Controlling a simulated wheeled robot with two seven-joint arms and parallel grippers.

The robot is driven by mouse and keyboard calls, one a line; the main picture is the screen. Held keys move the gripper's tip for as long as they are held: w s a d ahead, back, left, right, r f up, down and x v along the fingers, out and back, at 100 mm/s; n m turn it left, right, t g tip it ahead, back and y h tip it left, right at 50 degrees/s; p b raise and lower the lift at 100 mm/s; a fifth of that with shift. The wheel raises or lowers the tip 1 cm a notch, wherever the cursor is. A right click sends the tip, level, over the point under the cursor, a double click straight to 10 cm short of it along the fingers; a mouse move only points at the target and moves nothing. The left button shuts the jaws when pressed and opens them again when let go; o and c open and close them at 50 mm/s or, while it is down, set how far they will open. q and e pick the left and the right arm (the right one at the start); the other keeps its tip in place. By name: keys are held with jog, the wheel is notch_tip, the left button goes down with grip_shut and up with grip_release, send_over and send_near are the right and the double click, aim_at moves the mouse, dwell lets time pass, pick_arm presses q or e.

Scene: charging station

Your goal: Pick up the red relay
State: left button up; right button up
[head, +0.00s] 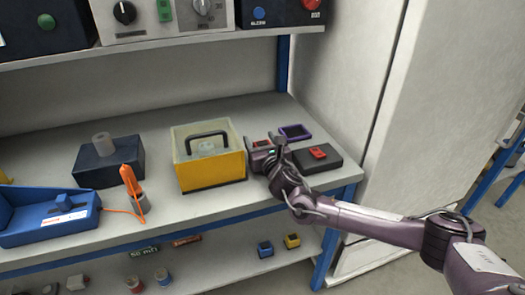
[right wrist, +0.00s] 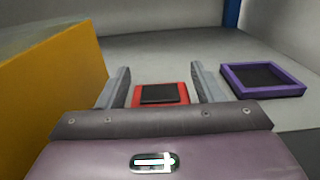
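The red relay (right wrist: 163,94), a small red block with a black top, sits on the workbench top in the right wrist view. In the head view, a red bit of it (head: 261,143) shows just behind my right gripper, which hides most of it. My right gripper (right wrist: 160,85) is low over the bench with its two fingers apart, one on each side of the relay. I cannot tell whether the fingers touch it. My left gripper is not in view.
A yellow box with a clear lid (head: 212,172) stands close left of my right gripper. A purple-rimmed tray (head: 295,132) lies behind right. A dark block with a red part (head: 317,153) is at right. Blue (head: 265,249) and yellow (head: 291,241) blocks are on the lower shelf.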

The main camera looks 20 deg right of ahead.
jog(key=c, duration=0.7)
jog(key=shift+c, duration=0.6)
jog(key=shift+r, duration=0.1)
